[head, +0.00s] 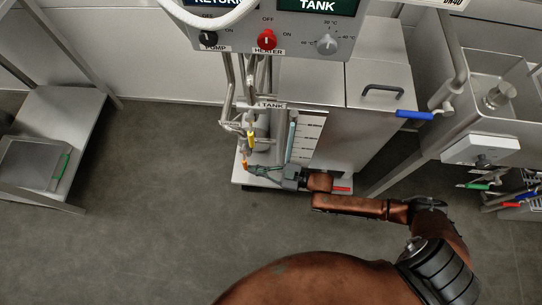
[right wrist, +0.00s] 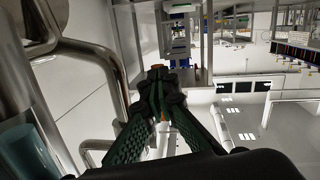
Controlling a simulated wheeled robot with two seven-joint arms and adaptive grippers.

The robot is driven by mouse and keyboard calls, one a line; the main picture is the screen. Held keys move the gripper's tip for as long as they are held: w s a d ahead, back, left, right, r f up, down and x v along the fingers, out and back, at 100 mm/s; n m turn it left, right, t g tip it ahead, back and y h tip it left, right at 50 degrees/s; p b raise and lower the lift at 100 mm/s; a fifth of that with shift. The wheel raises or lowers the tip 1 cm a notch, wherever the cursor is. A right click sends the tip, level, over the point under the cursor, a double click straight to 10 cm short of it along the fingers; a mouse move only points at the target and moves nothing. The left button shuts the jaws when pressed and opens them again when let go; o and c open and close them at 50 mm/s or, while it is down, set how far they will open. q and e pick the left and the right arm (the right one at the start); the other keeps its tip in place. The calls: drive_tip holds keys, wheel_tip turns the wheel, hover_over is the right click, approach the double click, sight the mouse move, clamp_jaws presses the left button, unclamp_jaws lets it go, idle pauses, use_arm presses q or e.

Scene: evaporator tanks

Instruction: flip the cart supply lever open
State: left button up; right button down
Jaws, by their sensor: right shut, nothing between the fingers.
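My right gripper (head: 252,169) reaches in from the right, low in front of the cart's pipework, with its fingers shut and empty. A small orange lever (head: 244,163) is right at the fingertips; I cannot tell whether they touch. A yellow lever (head: 251,139) stands roughly upright just above it on the pipes. I cannot read which lever is labelled as the cart supply. In the right wrist view the dark green fingers (right wrist: 158,74) meet at their tips, with a bit of orange just beyond them. My left gripper is not in view.
A steel tank (head: 380,85) and a blue lever (head: 414,114) are to the right. A low shelf (head: 75,115) stands at left. The floor (head: 160,200) between is clear.

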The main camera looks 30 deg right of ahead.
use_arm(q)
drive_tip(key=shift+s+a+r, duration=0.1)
use_arm(e)
drive_tip(key=shift+w+a, duration=0.1)
drive_tip(key=shift+a, duration=0.2)
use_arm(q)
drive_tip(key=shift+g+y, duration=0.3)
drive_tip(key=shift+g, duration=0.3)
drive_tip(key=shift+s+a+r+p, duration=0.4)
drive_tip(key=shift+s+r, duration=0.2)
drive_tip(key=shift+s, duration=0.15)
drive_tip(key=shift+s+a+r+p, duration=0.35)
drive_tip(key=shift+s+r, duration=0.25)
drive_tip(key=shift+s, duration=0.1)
use_arm(e)
drive_tip(key=s+d+f, duration=0.7)
drive_tip(key=s+d, duration=0.1)
drive_tip(key=shift+f, duration=0.15)
